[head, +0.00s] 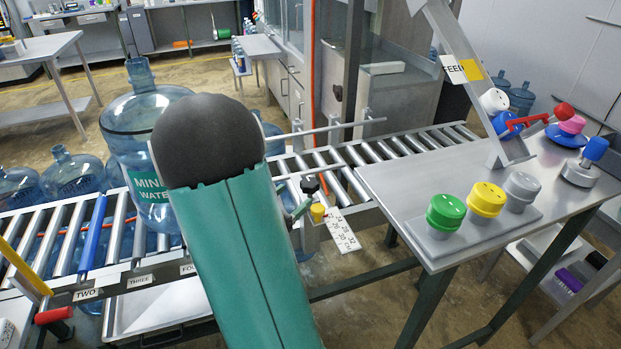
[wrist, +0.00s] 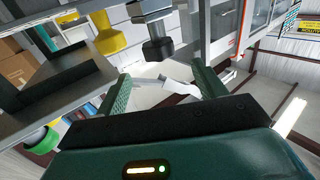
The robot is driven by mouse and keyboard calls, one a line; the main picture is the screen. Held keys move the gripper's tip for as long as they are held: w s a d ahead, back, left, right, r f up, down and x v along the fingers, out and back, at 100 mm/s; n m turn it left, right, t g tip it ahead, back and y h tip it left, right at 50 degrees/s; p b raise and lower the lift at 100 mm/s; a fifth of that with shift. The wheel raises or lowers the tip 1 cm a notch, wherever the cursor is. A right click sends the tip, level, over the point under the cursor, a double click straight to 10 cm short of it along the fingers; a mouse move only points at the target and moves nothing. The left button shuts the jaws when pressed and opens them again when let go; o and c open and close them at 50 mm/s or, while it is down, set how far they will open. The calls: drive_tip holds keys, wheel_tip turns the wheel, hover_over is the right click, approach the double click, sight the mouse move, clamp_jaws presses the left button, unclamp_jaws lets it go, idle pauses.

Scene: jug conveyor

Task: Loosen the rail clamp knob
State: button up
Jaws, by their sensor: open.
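A black knob (head: 309,184) and a yellow knob (head: 317,212) sit on the clamp bracket at the conveyor's near side, beside a number scale. I cannot tell for sure which is the rail clamp knob. In the wrist view, the black knob (wrist: 157,49) appears just past the fingertips, roughly between them, and the yellow knob (wrist: 110,38) is to its left. My gripper (wrist: 161,70) is open, with nothing between its fingers. In the head view, my arm hides most of it; a green finger (head: 301,209) shows just left of the yellow knob.
A large water jug (head: 140,118) stands on the roller conveyor (head: 68,243) left of my arm. A metal table (head: 400,205) at right carries green, yellow and grey buttons. A guide rail (head: 325,130) runs above the rollers. The number scale (head: 342,228) hangs beside the knobs.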

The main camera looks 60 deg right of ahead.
sight(315, 178)
drive_tip(key=x, duration=1)
drive_tip(key=shift+c, duration=0.4)
drive_tip(key=c, duration=0.9)
